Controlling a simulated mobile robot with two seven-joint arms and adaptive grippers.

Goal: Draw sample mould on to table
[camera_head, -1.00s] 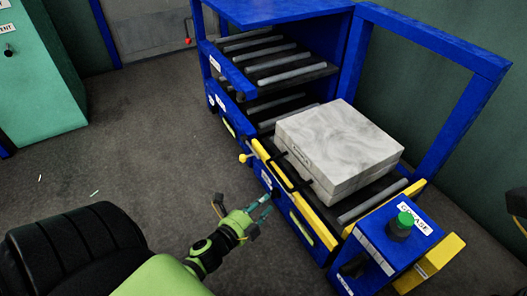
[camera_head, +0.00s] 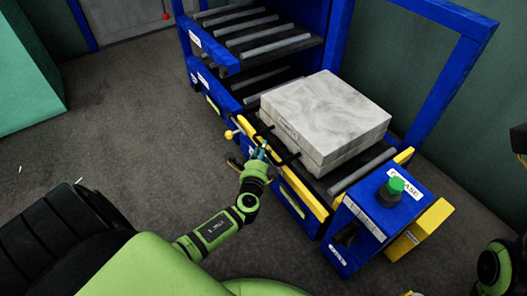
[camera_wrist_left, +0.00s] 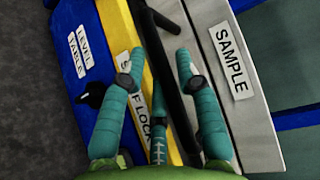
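The sample mould (camera_head: 325,108) is a grey marbled, two-layer block lying on the roller table of the blue press. Its label reads SAMPLE in the left wrist view (camera_wrist_left: 232,62). A black handle (camera_head: 285,158) stands out from its near side, over the yellow bar. My left gripper (camera_head: 263,152) is at the handle. In the left wrist view my left gripper (camera_wrist_left: 157,66) is open, with the black handle bar (camera_wrist_left: 164,68) running between its spread teal fingers. Contact with the bar cannot be told. My right gripper is not in view; only part of that arm shows at lower right.
A blue control box (camera_head: 375,222) with a green button (camera_head: 395,186) stands at the table's right end. A yellow stop bar (camera_head: 300,188) runs along the front edge, with a yellow-knobbed lever (camera_head: 229,134) at its left. Grey floor is clear at left.

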